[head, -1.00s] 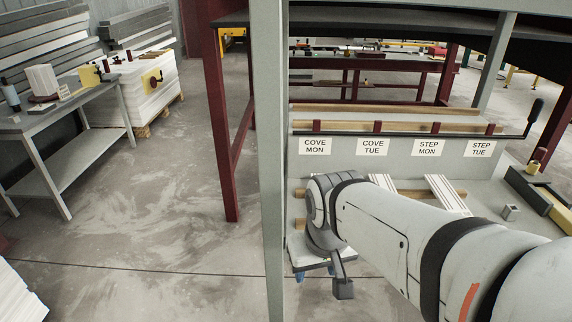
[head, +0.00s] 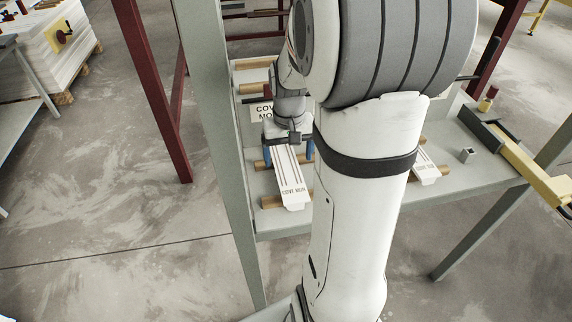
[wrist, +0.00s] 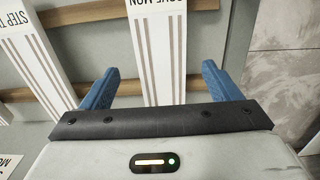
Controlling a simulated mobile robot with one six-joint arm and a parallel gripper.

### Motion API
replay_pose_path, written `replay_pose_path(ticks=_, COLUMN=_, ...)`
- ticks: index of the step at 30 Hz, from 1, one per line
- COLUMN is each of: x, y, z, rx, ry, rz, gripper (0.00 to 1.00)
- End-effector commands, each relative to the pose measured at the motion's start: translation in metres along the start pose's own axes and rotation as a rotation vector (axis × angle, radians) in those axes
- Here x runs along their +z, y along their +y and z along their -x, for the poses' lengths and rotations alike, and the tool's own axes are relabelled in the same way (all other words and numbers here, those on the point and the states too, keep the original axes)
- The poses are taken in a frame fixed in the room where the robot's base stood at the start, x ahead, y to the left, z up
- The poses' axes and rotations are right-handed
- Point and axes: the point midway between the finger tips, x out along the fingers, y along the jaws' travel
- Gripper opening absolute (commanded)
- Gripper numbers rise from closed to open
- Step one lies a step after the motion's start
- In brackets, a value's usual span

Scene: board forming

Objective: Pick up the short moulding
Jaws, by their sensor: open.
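A white moulding with long grooves and the mark COVE MON (head: 289,178) lies across wooden bars on the grey bench. My gripper (head: 288,152) is over its far part, with one blue finger on each side. In the wrist view the same moulding (wrist: 163,55) runs between my open fingers (wrist: 160,84), with visible room on both sides. A second white moulding, its mark starting STEP T, (wrist: 35,55) lies to the left in the wrist view. My arm hides much of the bench in the head view, and I cannot tell which moulding is shorter.
Wooden bars (head: 272,202) support the mouldings. A grey frame post (head: 213,130) stands close to the left of the bench. A small square metal piece (head: 467,155) and a yellow-and-black tool (head: 530,168) are at the right.

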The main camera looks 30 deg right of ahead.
Motion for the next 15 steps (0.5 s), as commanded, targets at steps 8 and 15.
replay_pose_path(ticks=8, x=-0.004, y=-0.001, z=-0.038, rx=0.000, ry=-0.003, rz=-0.006, gripper=0.84)
replay_pose_path(ticks=15, x=-0.004, y=0.000, z=-0.043, rx=0.000, ry=0.000, rz=-0.008, gripper=0.84)
